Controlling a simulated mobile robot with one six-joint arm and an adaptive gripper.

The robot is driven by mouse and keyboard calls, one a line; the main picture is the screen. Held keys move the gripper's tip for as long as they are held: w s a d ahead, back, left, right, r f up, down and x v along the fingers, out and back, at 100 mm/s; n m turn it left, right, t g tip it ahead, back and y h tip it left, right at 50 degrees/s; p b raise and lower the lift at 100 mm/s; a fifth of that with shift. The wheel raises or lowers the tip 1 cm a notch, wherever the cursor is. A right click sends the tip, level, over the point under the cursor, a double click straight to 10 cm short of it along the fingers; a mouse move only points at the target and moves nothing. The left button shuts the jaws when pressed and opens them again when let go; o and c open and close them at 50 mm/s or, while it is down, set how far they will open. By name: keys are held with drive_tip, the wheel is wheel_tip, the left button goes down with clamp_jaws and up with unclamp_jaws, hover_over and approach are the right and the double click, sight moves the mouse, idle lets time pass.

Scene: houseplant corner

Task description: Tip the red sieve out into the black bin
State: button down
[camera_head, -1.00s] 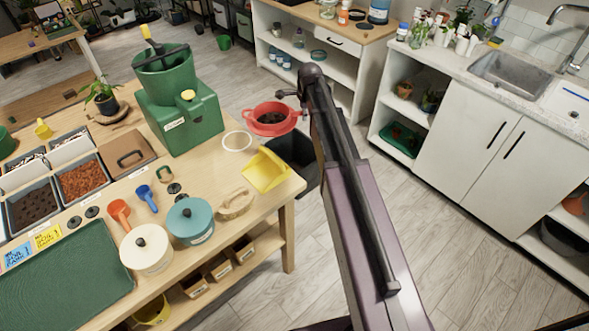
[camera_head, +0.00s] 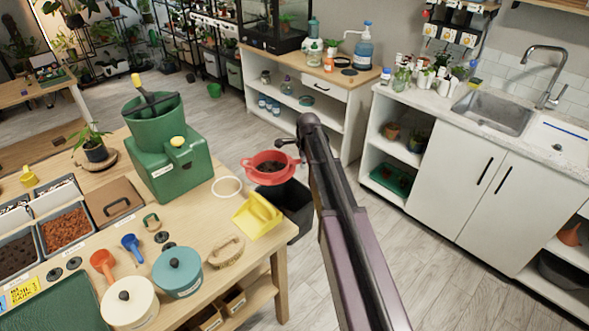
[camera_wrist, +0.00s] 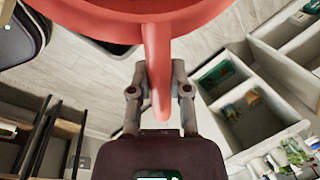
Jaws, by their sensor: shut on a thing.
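The red sieve (camera_head: 256,175) is held level in the air beside the table's right edge, with dark material (camera_head: 270,167) in its bowl. My gripper (camera_head: 294,150) is shut on the sieve's handle. In the wrist view the two fingers of my gripper (camera_wrist: 160,90) pinch the red handle (camera_wrist: 158,55), and the bowl's underside (camera_wrist: 90,6) fills the top. The black bin (camera_head: 298,204) stands on the floor beside the table, below the sieve. The sieve hides part of its opening.
A yellow dustpan (camera_head: 257,216) lies at the table's (camera_head: 222,256) right edge, near a white ring (camera_head: 227,187). A green machine (camera_head: 178,168) stands behind them. White cabinets (camera_head: 456,180) stand to the right. The wooden floor (camera_head: 345,215) between is clear.

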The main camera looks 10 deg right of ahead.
drive_tip(key=s+d+f+b, duration=0.4)
drive_tip(key=d+f+b, duration=0.3)
drive_tip(key=d, duration=0.6)
drive_tip(key=shift+s+f+b, duration=0.2)
drive_tip(key=shift+f+b, duration=0.15)
drive_tip(key=shift+f, duration=0.35)
drive_tip(key=shift+r+p, duration=0.25)
drive_tip(key=shift+p, duration=0.05)
drive_tip(key=shift+a+r+n+g+h+p, duration=0.55)
drive_tip(key=shift+a+r+h+p, duration=2.2)
drive_tip(key=shift+r+h, duration=2.2)
drive_tip(key=shift+w+a+r+n+g+h+b, duration=0.15)
drive_tip(key=shift+w+a+r+h+b, duration=0.4)
drive_tip(key=shift+a+h+b, duration=1.15)
drive_tip(key=shift+w+a+r+n+h+b, duration=0.35)
drive_tip(key=shift+a+r+h+b, duration=0.65)
drive_tip(key=shift+a, duration=1.15)
drive_tip(key=shift+w+a+r+n+g+h+b, duration=0.15)
drive_tip(key=shift+w+a+h+b, duration=0.4)
drive_tip(key=shift+a+h+b, duration=0.95)
drive_tip(key=shift+w+a+r+b, duration=0.1)
drive_tip(key=shift+a+r+b, duration=0.1)
drive_tip(key=shift+a+b, duration=0.65)
drive_tip(key=shift+a, duration=0.2)
